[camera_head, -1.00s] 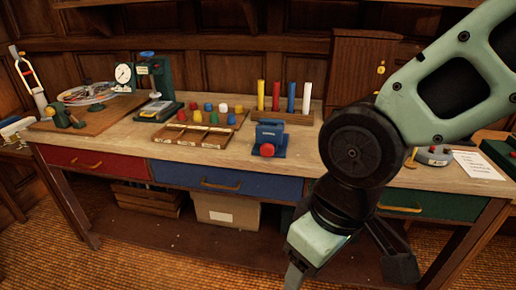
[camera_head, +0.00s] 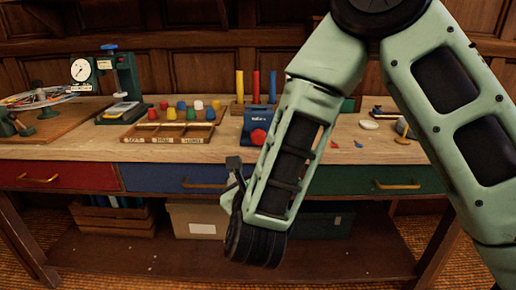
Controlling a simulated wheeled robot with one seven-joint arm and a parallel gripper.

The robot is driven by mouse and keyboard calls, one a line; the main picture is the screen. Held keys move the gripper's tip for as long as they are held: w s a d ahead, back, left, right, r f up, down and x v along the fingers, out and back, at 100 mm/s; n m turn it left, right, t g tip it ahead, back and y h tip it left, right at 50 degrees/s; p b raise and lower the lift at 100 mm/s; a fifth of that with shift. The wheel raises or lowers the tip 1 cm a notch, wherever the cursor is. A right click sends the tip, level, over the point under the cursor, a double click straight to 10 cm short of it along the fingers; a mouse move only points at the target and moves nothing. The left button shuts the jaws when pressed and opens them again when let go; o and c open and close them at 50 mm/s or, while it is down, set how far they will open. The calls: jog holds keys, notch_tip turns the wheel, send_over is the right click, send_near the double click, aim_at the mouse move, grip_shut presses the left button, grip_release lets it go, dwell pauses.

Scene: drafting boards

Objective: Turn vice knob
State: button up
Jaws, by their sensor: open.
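The small blue vice (camera_head: 256,119) stands on the bench top near its front edge, with its round red knob (camera_head: 258,137) facing me. My arm partly covers the vice's right side. My gripper (camera_head: 235,172) is in front of the bench, below and a little left of the knob, near the blue drawer. It is open, though only part of its dark fingers shows and the forearm and wrist hide the rest. It is apart from the knob, with nothing seen in it.
Coloured rods (camera_head: 256,86) stand behind the vice. Drawer handles (camera_head: 205,184) stick out from the bench front. Small loose pieces lie to the right.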

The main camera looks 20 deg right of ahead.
aim_at(258, 138)
jog(key=w+d+m, duration=0.1)
jog(key=w+d, duration=0.1)
jog(key=w, duration=0.3)
jog(key=w+d+h+p, duration=0.1)
jog(key=w+d, duration=0.1)
jog(key=w, duration=0.3)
jog(key=w+d+m+h+p, duration=0.1)
jog(key=w+d, duration=0.2)
jog(key=w, duration=0.3)
jog(key=shift+w+m+t, duration=0.1)
jog(key=shift+m+t, duration=0.2)
jog(key=c, duration=1)
